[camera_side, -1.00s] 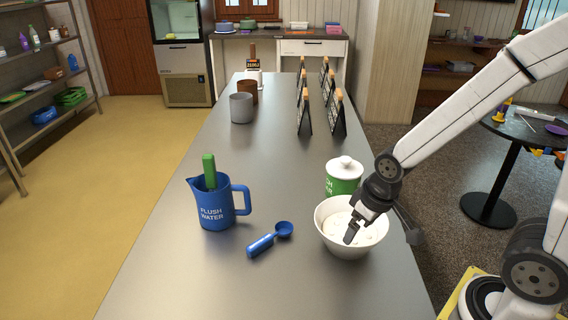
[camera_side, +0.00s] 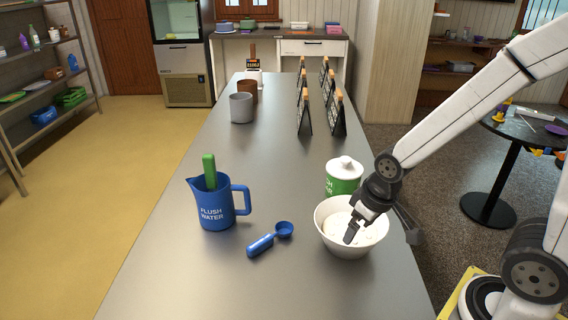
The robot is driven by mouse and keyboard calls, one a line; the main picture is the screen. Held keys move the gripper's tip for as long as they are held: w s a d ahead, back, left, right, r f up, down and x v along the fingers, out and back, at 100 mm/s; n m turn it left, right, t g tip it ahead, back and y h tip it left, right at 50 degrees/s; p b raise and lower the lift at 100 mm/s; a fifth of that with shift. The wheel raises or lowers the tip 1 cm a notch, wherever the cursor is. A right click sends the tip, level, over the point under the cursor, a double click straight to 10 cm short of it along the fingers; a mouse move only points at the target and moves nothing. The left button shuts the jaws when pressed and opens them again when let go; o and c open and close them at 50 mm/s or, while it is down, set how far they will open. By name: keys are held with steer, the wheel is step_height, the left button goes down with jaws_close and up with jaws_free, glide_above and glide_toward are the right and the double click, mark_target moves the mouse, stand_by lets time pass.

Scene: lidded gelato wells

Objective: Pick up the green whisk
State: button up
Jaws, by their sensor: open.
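A green handle (camera_side: 209,171), the only part of the green whisk that shows, stands up out of the blue jug (camera_side: 216,208) marked "FLUSH WATER". Its lower end is hidden inside the jug. My gripper (camera_side: 352,234) is open over the white bowl (camera_side: 332,243) to the right of the jug, with its fingers reaching down into the bowl's opening. Nothing shows held between the fingers. The whisk is well to the left of my gripper, apart from it.
A blue scoop (camera_side: 268,240) lies between jug and bowl. A white-lidded green tub (camera_side: 344,177) stands behind the bowl. Grey and brown cups (camera_side: 241,108) and several black sign boards (camera_side: 337,114) stand farther back. The steel counter (camera_side: 180,282) is clear in front of the jug.

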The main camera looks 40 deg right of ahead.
steer(key=shift+c, duration=0.2)
stand_by(0.3)
steer(key=c, duration=0.3)
steer(key=shift+w+r, duration=0.1)
steer(key=shift+w, duration=0.3)
steer(key=w+r+t, duration=0.2)
steer(key=w+t, duration=0.1)
steer(key=w, duration=0.6)
steer(key=n+t+y, duration=0.5)
steer(key=n+y, duration=0.3)
glide_toward(214, 157)
steer(key=x, duration=0.4)
steer(key=shift+w+d+f, duration=0.25)
steer(key=shift+w, duration=0.25)
steer(key=shift+w+a+n+g+y, duration=0.15)
steer(key=shift+a+n+g+y, duration=0.4)
steer(key=shift+y, duration=0.25)
